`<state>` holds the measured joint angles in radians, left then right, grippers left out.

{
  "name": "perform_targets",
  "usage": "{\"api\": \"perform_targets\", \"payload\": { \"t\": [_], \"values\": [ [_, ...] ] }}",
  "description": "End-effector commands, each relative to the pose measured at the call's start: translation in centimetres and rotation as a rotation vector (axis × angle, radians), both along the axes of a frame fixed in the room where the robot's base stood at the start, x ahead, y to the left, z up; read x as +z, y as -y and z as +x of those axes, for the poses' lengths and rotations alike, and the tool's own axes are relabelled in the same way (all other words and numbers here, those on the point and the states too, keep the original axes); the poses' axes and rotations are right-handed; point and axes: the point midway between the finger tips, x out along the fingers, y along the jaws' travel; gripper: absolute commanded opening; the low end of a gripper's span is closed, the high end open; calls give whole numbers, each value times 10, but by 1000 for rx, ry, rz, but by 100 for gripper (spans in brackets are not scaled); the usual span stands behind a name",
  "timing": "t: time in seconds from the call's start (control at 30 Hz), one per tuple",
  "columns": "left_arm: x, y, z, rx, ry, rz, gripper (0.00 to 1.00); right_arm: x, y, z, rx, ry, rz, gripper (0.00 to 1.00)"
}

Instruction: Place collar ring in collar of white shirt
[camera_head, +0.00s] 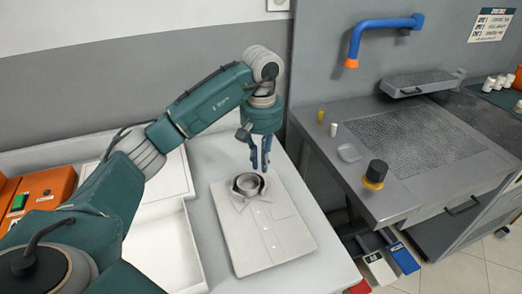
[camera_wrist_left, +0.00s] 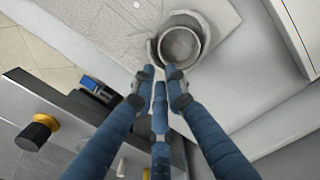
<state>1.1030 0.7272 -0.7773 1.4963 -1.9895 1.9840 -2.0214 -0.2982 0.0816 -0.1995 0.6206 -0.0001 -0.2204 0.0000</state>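The folded white shirt (camera_head: 262,232) lies flat on the white counter, its collar (camera_head: 237,197) toward the back. The grey collar ring (camera_head: 248,184) sits at the collar, and the collar band curves around it. In the left wrist view the ring (camera_wrist_left: 180,46) appears inside the collar (camera_wrist_left: 156,52), slightly tilted. My left gripper (camera_head: 261,160) hangs pointing down just above and behind the ring. My right gripper is not in view.
A white open box (camera_head: 196,245) stands left of the shirt, with an orange device (camera_head: 45,188) farther left. Right of a gap is a grey spotting table (camera_head: 385,190) with a black-and-yellow knob (camera_head: 375,172) and a blue pipe arm (camera_head: 385,23). The counter behind the shirt is clear.

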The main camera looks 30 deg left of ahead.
Motion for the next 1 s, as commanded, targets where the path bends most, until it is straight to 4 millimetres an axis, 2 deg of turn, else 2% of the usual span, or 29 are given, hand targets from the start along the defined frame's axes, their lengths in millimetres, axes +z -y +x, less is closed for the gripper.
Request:
{"api": "perform_targets", "payload": {
  "t": [0.1, 0.23, 0.4, 0.73, 0.83, 1.0],
  "values": [
    [27, -1, 1, 1, 7, 2, 13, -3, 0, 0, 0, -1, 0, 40],
    [44, -1, 1, 1, 5, 1, 13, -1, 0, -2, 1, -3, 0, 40],
    [52, -1, 0, 1, 4, 0, 13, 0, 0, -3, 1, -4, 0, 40],
    [55, -1, 1, 1, 4, 1, 13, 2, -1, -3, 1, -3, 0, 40],
    [68, -1, 1, 1, 5, 0, 13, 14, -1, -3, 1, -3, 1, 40],
    [99, -1, 1, 1, 4, 1, 13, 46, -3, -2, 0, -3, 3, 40]
  ]
}}
